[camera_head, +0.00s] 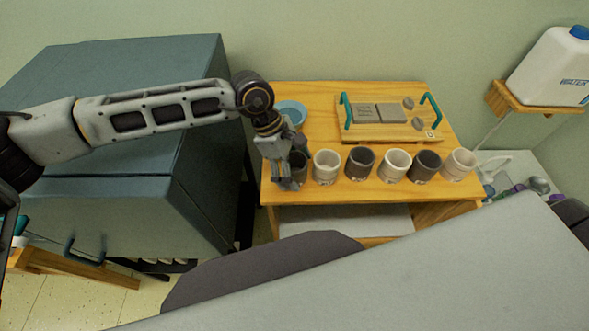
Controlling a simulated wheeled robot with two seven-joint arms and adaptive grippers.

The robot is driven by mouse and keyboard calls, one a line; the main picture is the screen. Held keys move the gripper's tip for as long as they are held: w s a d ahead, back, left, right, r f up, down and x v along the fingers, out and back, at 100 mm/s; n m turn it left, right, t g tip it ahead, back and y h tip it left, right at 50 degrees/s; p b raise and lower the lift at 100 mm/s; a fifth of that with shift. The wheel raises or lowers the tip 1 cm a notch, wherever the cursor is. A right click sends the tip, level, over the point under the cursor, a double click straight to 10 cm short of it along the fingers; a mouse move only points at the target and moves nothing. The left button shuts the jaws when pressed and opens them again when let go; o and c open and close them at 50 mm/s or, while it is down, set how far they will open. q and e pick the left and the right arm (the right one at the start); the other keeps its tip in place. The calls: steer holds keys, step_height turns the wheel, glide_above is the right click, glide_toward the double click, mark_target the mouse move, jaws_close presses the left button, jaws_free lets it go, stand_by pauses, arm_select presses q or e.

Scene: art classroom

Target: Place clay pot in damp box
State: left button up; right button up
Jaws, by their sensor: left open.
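A row of several clay pots stands along the front of a wooden table (320,108). They alternate dark grey and off-white, such as a white pot (326,167), a dark pot (360,163) and a white pot (394,165). My left gripper (288,180) is open, pointing down at the leftmost dark pot (300,165), which it partly hides. I cannot tell whether the fingers touch that pot. A large blue-grey cabinet-like box (150,205) with a handle stands left of the table; I cannot tell if it is the damp box. My right gripper is not in view.
A wooden tray (350,130) with teal handles holds grey slabs at the table's back. A blue bowl (292,108) sits behind my gripper. A white water jug (550,68) stands on a shelf at right. My arm passes over the blue-grey box.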

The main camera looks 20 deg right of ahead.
arm_select(q)
steer(key=c, duration=1.3)
steer(key=shift+o, duration=0.2)
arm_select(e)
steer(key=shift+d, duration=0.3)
arm_select(q)
step_height(320, 180, up, 10)
steer(key=b, duration=0.2)
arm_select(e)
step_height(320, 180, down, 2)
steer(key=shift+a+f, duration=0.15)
